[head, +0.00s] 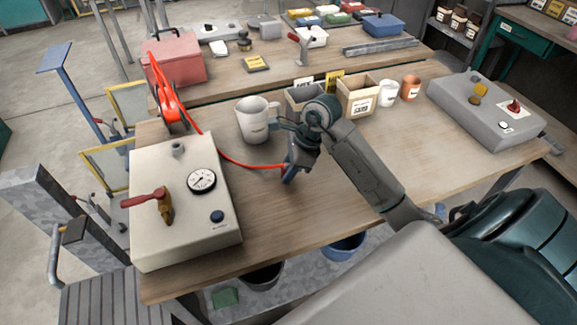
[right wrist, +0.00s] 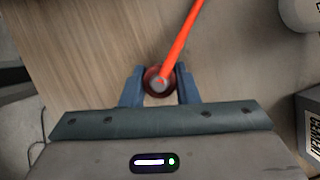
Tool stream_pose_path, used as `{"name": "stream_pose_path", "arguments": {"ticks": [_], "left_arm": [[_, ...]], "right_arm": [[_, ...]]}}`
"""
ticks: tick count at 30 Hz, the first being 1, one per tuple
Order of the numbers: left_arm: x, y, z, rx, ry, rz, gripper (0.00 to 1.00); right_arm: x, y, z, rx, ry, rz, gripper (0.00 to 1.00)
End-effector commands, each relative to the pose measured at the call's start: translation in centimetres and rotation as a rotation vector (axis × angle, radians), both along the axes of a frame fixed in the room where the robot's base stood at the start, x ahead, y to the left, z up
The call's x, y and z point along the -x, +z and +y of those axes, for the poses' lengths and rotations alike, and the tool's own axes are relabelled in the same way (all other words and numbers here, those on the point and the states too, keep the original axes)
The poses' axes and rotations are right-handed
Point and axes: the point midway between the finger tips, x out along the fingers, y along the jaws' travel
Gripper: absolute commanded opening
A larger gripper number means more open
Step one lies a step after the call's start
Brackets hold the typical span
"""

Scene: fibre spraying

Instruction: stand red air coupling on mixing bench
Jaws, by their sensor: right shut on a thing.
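The red air coupling (right wrist: 158,80) sits between the two fingers of my right gripper (right wrist: 159,90) in the right wrist view. An orange-red hose (right wrist: 182,40) runs away from it. In the head view my right gripper (head: 290,172) is shut above the wooden mixing bench (head: 325,225), and the coupling is mostly hidden by the gripper. The hose (head: 240,163) leads from the gripper to a red reel (head: 168,95) at the bench's left back. I cannot tell whether the coupling touches the bench. My left gripper is not in view.
A cream box with a gauge and red-handled valve (head: 184,205) stands at the left. A large cup (head: 255,122) is behind the gripper, with grey (head: 303,97) and tan (head: 357,97) bins beside it. A grey control box (head: 485,110) is right. The front middle is clear.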

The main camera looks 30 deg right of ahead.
Motion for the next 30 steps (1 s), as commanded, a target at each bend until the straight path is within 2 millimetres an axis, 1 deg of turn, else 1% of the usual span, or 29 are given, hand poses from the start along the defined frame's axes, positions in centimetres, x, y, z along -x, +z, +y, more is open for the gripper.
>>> {"name": "stream_pose_path", "arguments": {"ticks": [6,7,9,10,17,21,23,26,30], "left_arm": [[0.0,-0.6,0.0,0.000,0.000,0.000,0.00],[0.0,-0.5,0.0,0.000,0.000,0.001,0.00],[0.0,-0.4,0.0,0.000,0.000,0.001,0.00],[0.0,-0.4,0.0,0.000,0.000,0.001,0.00],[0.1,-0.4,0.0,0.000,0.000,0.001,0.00],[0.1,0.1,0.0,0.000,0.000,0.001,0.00],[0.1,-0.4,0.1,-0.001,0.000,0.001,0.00],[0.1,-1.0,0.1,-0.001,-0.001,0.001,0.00],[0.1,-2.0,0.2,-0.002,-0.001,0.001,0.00]], "right_arm": [[0.0,-0.4,0.0,0.000,0.000,0.000,0.04],[0.0,-0.3,0.0,0.000,0.000,0.000,0.32],[0.0,-0.2,0.0,0.000,0.000,0.000,0.45],[0.0,-0.2,0.0,0.000,-0.001,0.000,0.49],[0.0,-0.2,0.0,0.000,-0.001,0.000,0.49],[0.0,0.2,0.0,-0.001,-0.001,0.001,0.49],[0.1,0.5,-0.3,0.002,0.000,-0.002,0.49],[0.3,1.9,-0.9,0.005,0.000,-0.005,0.49],[0.9,4.6,-1.9,0.007,0.000,-0.005,0.49]]}}
